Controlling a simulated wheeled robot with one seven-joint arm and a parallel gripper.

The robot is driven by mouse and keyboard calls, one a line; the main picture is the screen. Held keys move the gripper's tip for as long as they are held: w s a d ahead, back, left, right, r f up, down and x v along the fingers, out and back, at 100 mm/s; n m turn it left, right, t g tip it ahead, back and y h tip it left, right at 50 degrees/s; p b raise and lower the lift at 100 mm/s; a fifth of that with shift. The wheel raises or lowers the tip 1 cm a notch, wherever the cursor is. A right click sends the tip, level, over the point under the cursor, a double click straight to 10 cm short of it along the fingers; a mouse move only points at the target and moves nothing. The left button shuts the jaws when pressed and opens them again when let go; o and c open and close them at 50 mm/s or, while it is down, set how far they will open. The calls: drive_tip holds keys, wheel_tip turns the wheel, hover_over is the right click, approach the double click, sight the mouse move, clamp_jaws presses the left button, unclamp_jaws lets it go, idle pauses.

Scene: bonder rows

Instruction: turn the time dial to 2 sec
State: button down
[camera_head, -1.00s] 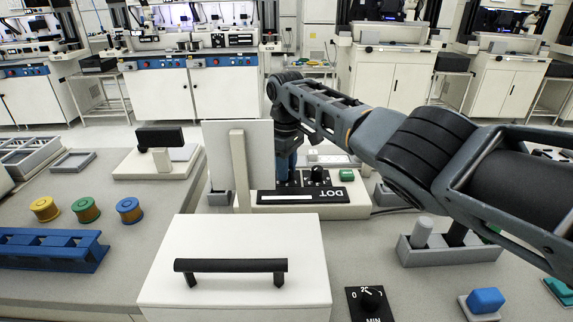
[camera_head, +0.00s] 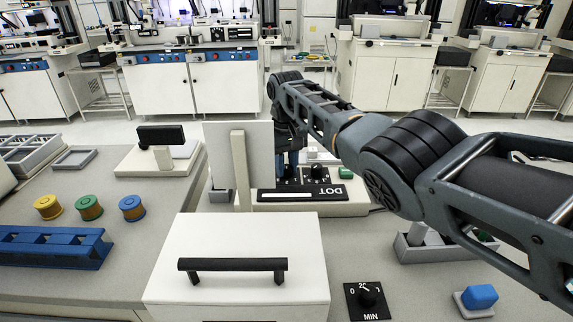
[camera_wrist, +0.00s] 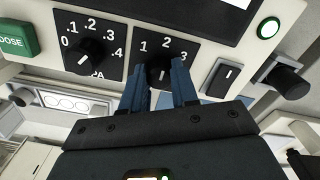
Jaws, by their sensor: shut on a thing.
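The time dial (camera_wrist: 158,75) shows in the wrist view as a black knob under the marks 1, 2 and 3, on the dispenser's front panel. The blue fingers of my gripper (camera_wrist: 161,79) stand on its two sides and are shut on it. They hide much of the knob and the lower part of its scale, and I cannot read its pointer surely. In the head view my gripper (camera_head: 289,165) reaches down to the dispenser (camera_head: 345,208), which has a DOT display; the time dial there is hidden behind the gripper and cannot be made out.
A pressure knob (camera_wrist: 88,56) marked 0 to .4 is left of the time dial. A white upright plate (camera_head: 258,165) and a handled white box (camera_head: 232,240) stand near the dispenser.

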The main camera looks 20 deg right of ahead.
sight(286, 166)
drive_tip(key=shift+w+r, duration=0.1)
drive_tip(key=c, duration=0.9)
unclamp_jaws()
drive_tip(key=shift+o, duration=0.2)
drive_tip(key=shift+r, duration=3.85)
